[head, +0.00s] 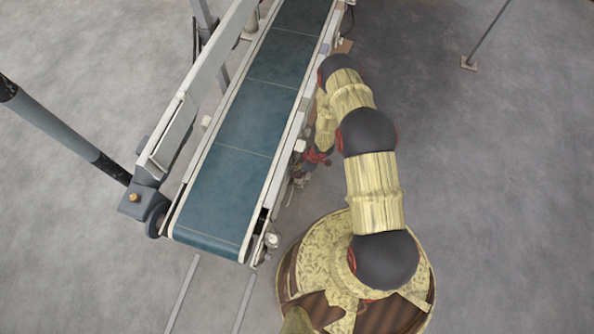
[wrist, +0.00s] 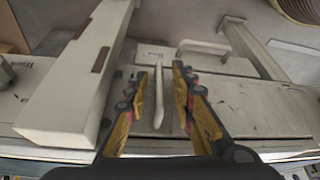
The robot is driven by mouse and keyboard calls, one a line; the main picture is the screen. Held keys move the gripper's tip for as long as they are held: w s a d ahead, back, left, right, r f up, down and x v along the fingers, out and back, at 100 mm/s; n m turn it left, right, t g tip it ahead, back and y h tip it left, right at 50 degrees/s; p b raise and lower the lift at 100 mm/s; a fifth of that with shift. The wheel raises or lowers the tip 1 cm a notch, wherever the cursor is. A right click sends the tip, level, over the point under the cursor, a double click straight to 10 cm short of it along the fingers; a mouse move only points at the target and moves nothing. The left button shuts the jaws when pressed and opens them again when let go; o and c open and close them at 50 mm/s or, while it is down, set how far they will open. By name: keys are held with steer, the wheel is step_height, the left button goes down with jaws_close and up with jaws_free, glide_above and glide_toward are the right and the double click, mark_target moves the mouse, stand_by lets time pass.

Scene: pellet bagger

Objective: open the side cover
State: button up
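In the wrist view, a flat off-white panel (wrist: 215,62) that looks like the side cover carries a pale bar handle (wrist: 205,46) near its far edge. A slim white upright lever or handle (wrist: 158,103) stands at the panel's left part. My gripper (wrist: 160,72) is open, its two yellow-and-black fingers on either side of this slim handle. A gap shows on both sides of it, so I see no clear grip. In the head view, my gripper is mostly hidden beside the conveyor, with only red and dark parts (head: 317,157) showing.
A long white box-like beam (wrist: 75,80) stands close to the left of my fingers. Another white rail (wrist: 255,48) runs at the right. In the head view, the blue conveyor belt (head: 240,140) lies left of my arm. Open floor (head: 500,180) lies to the right.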

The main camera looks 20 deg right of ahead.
steer(key=shift+c, duration=0.3)
jaws_close()
stand_by(0.6)
